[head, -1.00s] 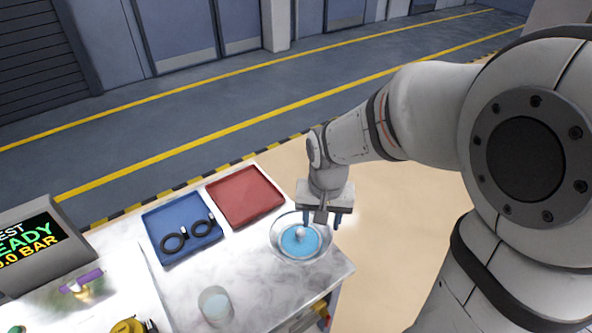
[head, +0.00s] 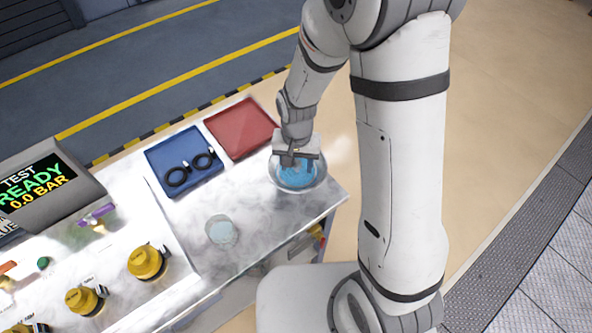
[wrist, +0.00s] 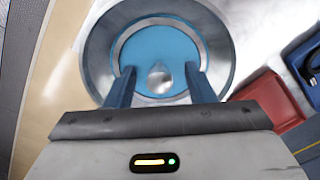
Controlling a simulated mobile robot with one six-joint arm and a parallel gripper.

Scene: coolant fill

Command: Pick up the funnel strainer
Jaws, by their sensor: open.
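A round, silvery dish with a blue disc inside (head: 318,180) stands near the right end of the bench; I take it for the funnel strainer. The wrist view shows its wide grey rim (wrist: 222,40), the blue middle and a small pale, shiny knob-like piece (wrist: 160,78) at the centre. My gripper (wrist: 159,68) is open, with its blue fingers above the dish, one on each side of the knob. In the head view my gripper (head: 295,163) hides part of the dish. I cannot tell whether the fingers touch anything.
A red tray (head: 238,124) lies behind and left of the dish. A blue tray (head: 168,152) with two black rings is further left. A clear cup (head: 221,232) stands in front. Yellow caps (head: 147,262) and a test display (head: 38,183) are at the left.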

